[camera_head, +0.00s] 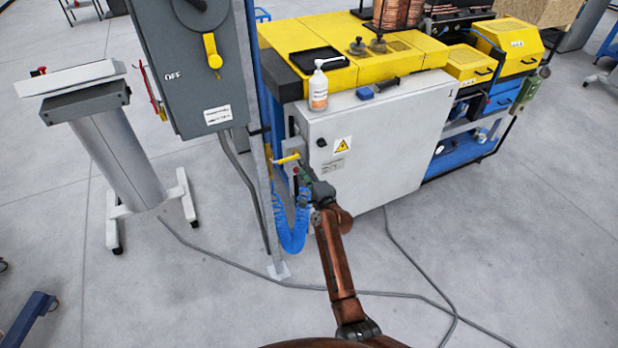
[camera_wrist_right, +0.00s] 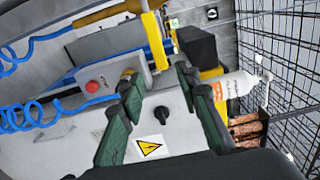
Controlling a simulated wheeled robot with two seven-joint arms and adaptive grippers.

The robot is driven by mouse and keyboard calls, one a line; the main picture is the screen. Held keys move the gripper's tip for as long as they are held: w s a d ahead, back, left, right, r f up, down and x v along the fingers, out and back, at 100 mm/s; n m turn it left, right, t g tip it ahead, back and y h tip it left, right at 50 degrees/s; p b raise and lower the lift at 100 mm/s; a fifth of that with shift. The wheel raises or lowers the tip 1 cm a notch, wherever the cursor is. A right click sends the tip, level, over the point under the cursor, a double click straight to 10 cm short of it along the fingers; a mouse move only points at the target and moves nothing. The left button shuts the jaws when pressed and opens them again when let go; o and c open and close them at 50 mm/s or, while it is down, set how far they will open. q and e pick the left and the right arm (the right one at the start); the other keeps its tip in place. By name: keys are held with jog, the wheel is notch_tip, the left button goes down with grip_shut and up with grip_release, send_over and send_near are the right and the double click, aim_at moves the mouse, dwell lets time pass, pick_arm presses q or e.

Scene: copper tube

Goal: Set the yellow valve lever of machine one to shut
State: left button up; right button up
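The yellow valve lever (camera_head: 286,159) lies roughly level beside the left side of the grey-white cabinet, near the blue coiled hose. In the right wrist view it is likely the yellow bar (camera_wrist_right: 153,40) just ahead of the fingertips. My right gripper (camera_head: 300,172) is close to the right end of the lever. In the wrist view its two green fingers (camera_wrist_right: 157,76) are spread apart, with the bar's near end in line with the gap. I cannot tell whether they touch it. My left gripper is not in view.
The cabinet (camera_head: 375,140) carries a warning sign and a dark knob (camera_wrist_right: 161,113). A white bottle (camera_head: 318,88) stands on top. A grey switch box (camera_head: 185,95) with another yellow handle (camera_head: 212,50) is at left. A post and blue coiled hose (camera_head: 292,228) stand close to the lever.

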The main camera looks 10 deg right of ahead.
jog(key=v, duration=0.4)
jog(key=shift+s, duration=0.4)
jog(key=s+d+f+n+g, duration=0.1)
jog(key=s+f+n+g, duration=0.2)
jog(key=f, duration=1.2)
jog(key=s+d+f+n+g+h, duration=0.1)
jog(key=s+d+f+n+g, duration=0.2)
jog(key=s+f, duration=1.2)
jog(key=s+d+f+n+g+h, duration=0.1)
jog(key=s+d+f+n+g, duration=0.2)
jog(key=s+f, duration=1.1)
jog(key=s+d+f+n+g, duration=0.2)
jog(key=s+f, duration=0.5)
jog(key=s, duration=0.7)
jog(key=s+d+f+n+g+h, duration=0.1)
jog(key=s+d+f+n+g, duration=0.2)
jog(key=s+f, duration=0.4)
jog(key=s+d+f+n+g+h, duration=0.1)
jog(key=s+f, duration=0.7)
jog(key=s, duration=1.4)
jog(key=d+n+g, duration=0.1)
jog(key=d+n, duration=0.1)
jog(key=d, duration=0.1)
jog(key=shift+d+g, duration=0.35)
jog(key=shift+g, duration=0.05)
